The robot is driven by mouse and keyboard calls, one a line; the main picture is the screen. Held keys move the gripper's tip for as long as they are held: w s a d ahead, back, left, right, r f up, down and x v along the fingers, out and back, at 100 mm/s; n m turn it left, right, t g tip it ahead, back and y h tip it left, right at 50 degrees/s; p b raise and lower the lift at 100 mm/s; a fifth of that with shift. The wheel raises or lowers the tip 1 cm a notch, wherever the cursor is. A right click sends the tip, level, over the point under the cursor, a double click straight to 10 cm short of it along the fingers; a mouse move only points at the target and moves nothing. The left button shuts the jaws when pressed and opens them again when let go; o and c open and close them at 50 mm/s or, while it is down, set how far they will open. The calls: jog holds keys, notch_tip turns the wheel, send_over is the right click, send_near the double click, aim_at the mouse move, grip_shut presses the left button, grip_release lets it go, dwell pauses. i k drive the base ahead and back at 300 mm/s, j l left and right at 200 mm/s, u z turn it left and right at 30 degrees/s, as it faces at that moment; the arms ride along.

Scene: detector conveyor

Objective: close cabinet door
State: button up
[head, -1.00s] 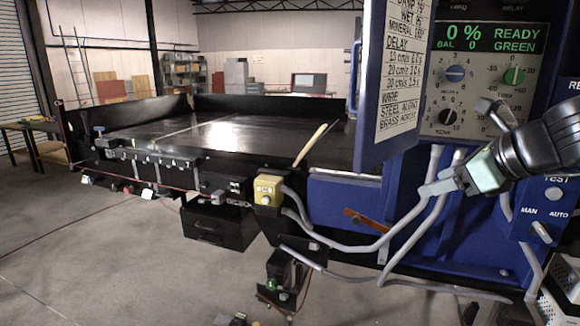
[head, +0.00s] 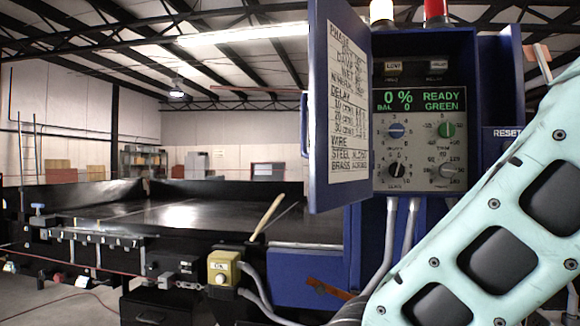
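The blue cabinet (head: 487,95) stands right of centre with its control panel exposed. Its blue door (head: 330,190) hangs open on the left side and swings out toward me. A white label sheet with handwriting (head: 349,95) is on the door's inner face. A handle (head: 304,125) shows at the door's outer left edge. My pale green arm link fills the lower right and covers part of the cabinet's right side and base. My gripper does not show clearly in this view.
A yellow button box (head: 223,270) and grey cables sit below and left of the cabinet. A wooden stick (head: 266,216) leans by the black conveyor bed (head: 130,212). Two lamps, one white (head: 382,11) and one red (head: 436,11), stand on top of the cabinet. Space before the door looks free.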

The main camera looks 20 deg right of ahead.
aim_at(341, 155)
jog(key=i+j, duration=0.25)
jog(key=j, duration=0.15)
jog(key=i+j, duration=0.25)
jog(key=j, duration=0.2)
jog(key=i+j, duration=0.25)
jog(key=j, duration=0.15)
jog(key=j+z, duration=0.1)
jog(key=z, duration=0.3)
jog(key=i+j+z, duration=0.1)
jog(key=z, duration=0.3)
jog(key=j+z, duration=0.15)
jog(key=z, duration=0.2)
jog(key=j+z, duration=0.15)
jog(key=z, duration=0.25)
